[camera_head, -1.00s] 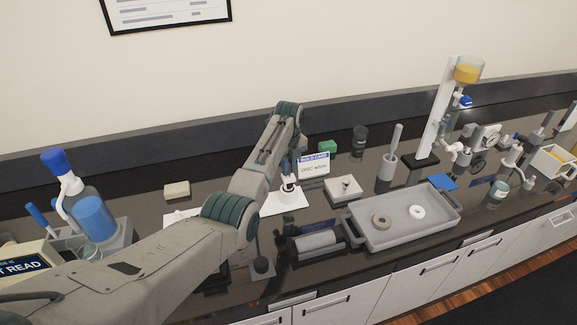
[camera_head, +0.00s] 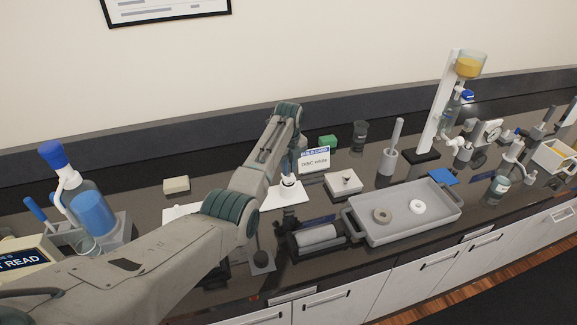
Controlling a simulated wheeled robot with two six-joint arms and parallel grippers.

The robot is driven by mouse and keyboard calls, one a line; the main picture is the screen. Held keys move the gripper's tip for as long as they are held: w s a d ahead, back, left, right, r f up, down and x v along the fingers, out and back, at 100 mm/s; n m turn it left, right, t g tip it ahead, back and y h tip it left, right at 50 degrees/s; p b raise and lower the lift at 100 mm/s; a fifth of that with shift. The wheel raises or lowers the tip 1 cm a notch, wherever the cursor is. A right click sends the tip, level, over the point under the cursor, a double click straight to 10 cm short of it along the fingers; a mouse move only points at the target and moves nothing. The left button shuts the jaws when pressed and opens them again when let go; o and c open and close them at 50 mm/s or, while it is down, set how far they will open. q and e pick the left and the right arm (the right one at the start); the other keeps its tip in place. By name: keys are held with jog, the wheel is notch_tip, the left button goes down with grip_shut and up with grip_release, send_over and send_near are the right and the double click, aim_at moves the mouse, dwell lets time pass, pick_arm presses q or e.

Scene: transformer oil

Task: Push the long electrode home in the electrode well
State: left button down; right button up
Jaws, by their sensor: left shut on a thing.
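My left arm reaches in from the lower left, and my left gripper (camera_head: 289,178) points down at a small white round piece (camera_head: 288,190) on a white sheet (camera_head: 283,198). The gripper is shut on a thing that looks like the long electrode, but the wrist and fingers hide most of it. The white piece may be the electrode well; I cannot tell how deep the electrode sits in it. My right gripper is not in view.
A card reading "DISC white" (camera_head: 314,161) stands just behind the gripper. A grey tray (camera_head: 447,209) with two rings is to the right, a grey roller (camera_head: 316,234) in front.

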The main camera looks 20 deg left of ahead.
pick_arm(q)
jog(key=c, duration=1.3)
grip_release()
jog(key=shift+c, duration=0.2)
jog(key=shift+r, duration=0.4)
notch_tip(320, 180, up, 9)
jog(key=b, duration=0.4)
jog(key=shift+f, duration=0.1)
jog(key=shift+r, duration=0.6)
